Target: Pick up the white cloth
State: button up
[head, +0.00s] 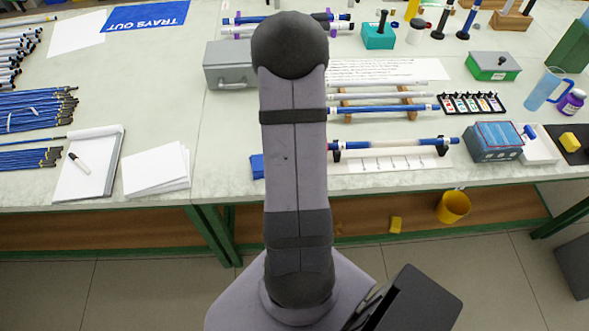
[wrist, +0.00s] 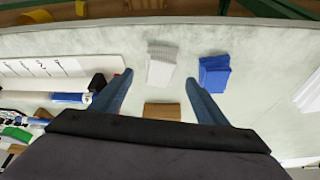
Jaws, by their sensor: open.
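The white cloth (wrist: 161,64) is a small folded, ribbed-looking stack on the pale bench, near its edge in the wrist view. In the head view I cannot see it; my arm covers that part of the bench. My gripper (wrist: 158,77) is open, its two dark blue-grey fingers spread wide. In the wrist view the cloth appears between and just beyond the fingertips, with nothing held. I cannot tell the height of the fingers above the bench.
A blue folded cloth (wrist: 214,74) lies right of the white one in the wrist view, also showing beside my arm (head: 257,166). A brown block (wrist: 162,111) lies between the fingers. A rod on a stand (wrist: 70,98) is close to the left finger. White sheets (head: 157,170) lie left.

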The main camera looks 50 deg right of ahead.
jog(key=shift+b+x, duration=0.45)
jog(key=shift+x, duration=2.2)
jog(key=c, duration=1.2)
